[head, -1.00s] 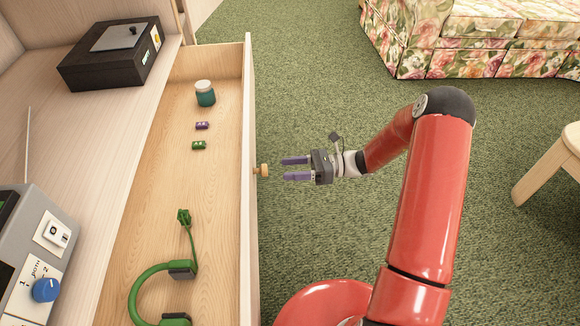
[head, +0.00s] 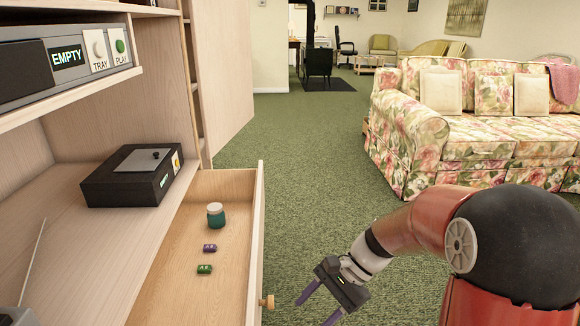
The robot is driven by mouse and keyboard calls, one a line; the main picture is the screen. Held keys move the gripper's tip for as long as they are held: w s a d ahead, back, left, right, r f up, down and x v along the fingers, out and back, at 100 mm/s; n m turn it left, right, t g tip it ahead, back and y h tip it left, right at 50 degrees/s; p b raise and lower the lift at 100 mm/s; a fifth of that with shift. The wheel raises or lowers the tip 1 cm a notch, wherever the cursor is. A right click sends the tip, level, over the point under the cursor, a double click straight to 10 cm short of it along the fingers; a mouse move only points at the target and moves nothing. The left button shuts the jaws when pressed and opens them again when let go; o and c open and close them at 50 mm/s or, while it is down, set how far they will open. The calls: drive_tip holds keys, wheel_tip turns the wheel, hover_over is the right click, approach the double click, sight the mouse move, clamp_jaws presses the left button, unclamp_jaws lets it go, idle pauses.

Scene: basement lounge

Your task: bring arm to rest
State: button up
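My gripper (head: 322,306) is at the lower middle of the head view, to the right of the open drawer's knob and apart from it. Its two purple fingers are spread, with nothing seen between them; the tip of the nearer finger is cut off by the bottom edge. My red arm (head: 420,222) is bent and reaches in from the lower right, over the green carpet.
A wooden drawer (head: 256,225) stands open, holding a teal jar (head: 216,220), a purple item (head: 210,248) and a green item (head: 204,269). A black box (head: 130,186) sits on the shelf. A floral sofa (head: 430,165) stands beyond open carpet (head: 300,170).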

drive_tip(key=s+d+r+n+t+h, duration=0.7)
drive_tip(key=s+r, duration=0.4)
drive_tip(key=s, duration=0.2)
drive_tip(key=d+n+t, duration=0.1)
drive_tip(key=d+n, duration=0.1)
drive_tip(key=shift+d+r+n+h, duration=0.2)
drive_tip(key=shift+d+n+h, duration=0.1)
drive_tip(key=shift+d+h, duration=0.1)
